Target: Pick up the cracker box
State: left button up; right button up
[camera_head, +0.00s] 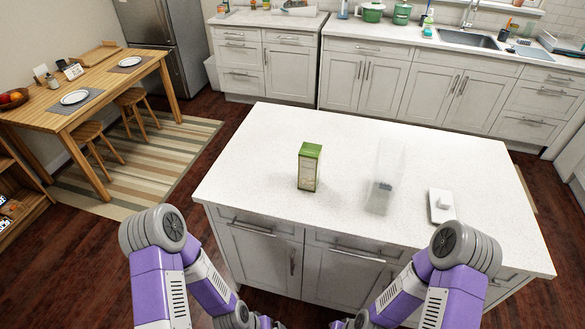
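The cracker box appears to be the upright box (308,172) with a green top and a beige and green front. It stands on the white island counter (260,150), left of the counter's middle and near its front edge. Nothing touches the box.
A clear, see-through container (386,170) stands right of the box. A white flat object with a raised knob (441,205) lies farther right. The counter left of the box is free. A wooden dining table (100,92) stands at the left.

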aim_at(310, 168)
jog(key=k, duration=0.5)
jog(key=z, duration=1)
jog(key=i, duration=1.05)
jog(key=u, duration=0.9)
